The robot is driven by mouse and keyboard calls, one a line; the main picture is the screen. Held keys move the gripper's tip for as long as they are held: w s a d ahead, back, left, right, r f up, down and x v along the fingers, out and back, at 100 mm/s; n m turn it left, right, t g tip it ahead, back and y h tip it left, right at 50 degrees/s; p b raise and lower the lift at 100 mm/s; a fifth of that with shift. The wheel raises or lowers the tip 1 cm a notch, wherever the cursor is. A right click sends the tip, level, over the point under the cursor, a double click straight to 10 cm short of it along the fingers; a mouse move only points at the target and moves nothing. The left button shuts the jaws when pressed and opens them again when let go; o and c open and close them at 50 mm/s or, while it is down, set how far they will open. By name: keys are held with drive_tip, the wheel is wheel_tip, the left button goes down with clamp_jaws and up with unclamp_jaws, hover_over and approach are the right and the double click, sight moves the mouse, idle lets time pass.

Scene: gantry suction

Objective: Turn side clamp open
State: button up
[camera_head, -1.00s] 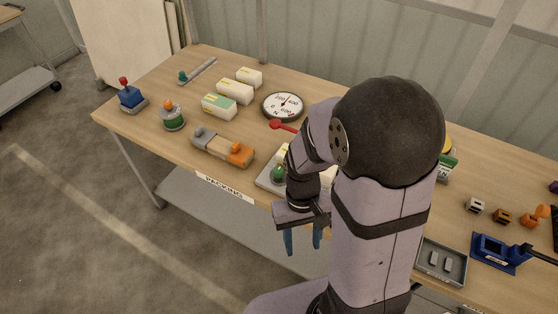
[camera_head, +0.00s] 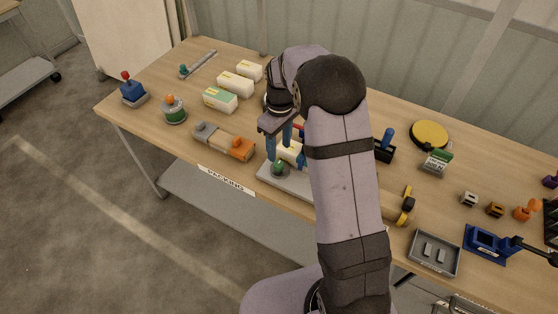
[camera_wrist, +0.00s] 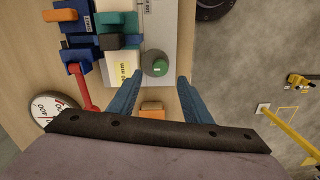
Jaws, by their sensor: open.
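A light-grey fixture plate (camera_head: 290,184) lies at the front edge of the table, partly behind my arm. It also shows in the wrist view (camera_wrist: 175,35). On it are a green round knob (camera_head: 279,168), a white block (camera_wrist: 119,66) marked in mm and blue and teal clamp parts (camera_wrist: 112,22). A red lever (camera_wrist: 82,88) sticks out beside them towards the gauge; only a bit of red shows in the head view. I cannot tell for sure which part is the side clamp. My gripper (camera_head: 278,148) is open and empty above the plate, its fingertips either side of the knob's near side in the wrist view.
A dial gauge (camera_wrist: 52,108) lies beside the red lever. A grey and orange tool (camera_head: 225,141) lies left of the plate. Several white boxes (camera_head: 236,84) stand behind. A grey tray (camera_head: 434,254) and a blue device (camera_head: 489,244) are at the right.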

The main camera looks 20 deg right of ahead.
sight(279, 164)
drive_tip(key=shift+s+f+p, duration=0.1)
drive_tip(key=shift+f+p, duration=1.3)
drive_tip(key=shift+f, duration=2.25)
drive_tip(key=c, duration=1.1)
